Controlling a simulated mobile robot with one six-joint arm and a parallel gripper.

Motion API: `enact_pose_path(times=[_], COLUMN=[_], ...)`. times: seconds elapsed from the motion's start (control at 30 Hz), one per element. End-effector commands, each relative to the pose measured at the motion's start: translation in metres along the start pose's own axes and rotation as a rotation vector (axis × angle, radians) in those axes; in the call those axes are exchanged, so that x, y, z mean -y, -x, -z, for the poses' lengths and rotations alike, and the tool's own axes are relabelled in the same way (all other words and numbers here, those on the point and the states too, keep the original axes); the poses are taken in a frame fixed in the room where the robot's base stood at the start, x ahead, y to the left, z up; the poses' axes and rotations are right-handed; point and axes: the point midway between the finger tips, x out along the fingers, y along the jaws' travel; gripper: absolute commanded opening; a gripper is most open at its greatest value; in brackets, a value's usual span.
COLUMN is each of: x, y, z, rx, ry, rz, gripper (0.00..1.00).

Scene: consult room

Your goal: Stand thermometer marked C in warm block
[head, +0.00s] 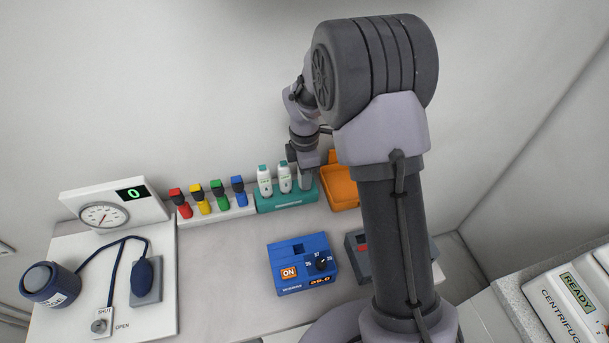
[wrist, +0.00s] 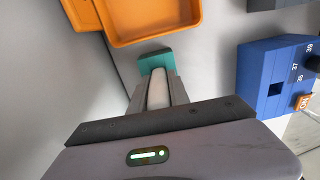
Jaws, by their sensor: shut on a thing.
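My gripper (head: 304,165) is shut on the rightmost white thermometer (head: 305,182) in the teal rack (head: 287,203). In the wrist view the thermometer (wrist: 158,92) lies between my two fingers, and the end of the rack (wrist: 154,60) shows beyond them. Two more white thermometers with green tops, a left one (head: 265,182) and a middle one (head: 285,179), stand in the rack. Their letters are too small to read. The blue warm block (head: 287,262) stands in front of the rack with an empty square socket on top. It also shows in the wrist view (wrist: 258,75).
An orange tray (head: 343,193) is right of the rack. A dark grey box (head: 355,246) stands right of the warm block, partly behind my arm. Coloured clips (head: 220,197) and a pressure gauge board (head: 105,216) are at left.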

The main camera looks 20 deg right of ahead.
Motion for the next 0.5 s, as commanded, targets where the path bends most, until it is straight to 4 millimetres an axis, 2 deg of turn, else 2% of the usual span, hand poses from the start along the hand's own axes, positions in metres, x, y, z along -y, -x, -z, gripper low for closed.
enact_pose_path(times=[0.07, 0.3, 0.5], x=[0.000, 0.000, 0.001], y=[0.008, 0.072, 0.103], z=[0.000, 0.000, 0.000], rx=[0.000, 0.000, 0.001], ry=[0.000, 0.000, 0.001], rz=[-0.001, -0.002, -0.001], gripper=[0.00, 0.00, 0.00])
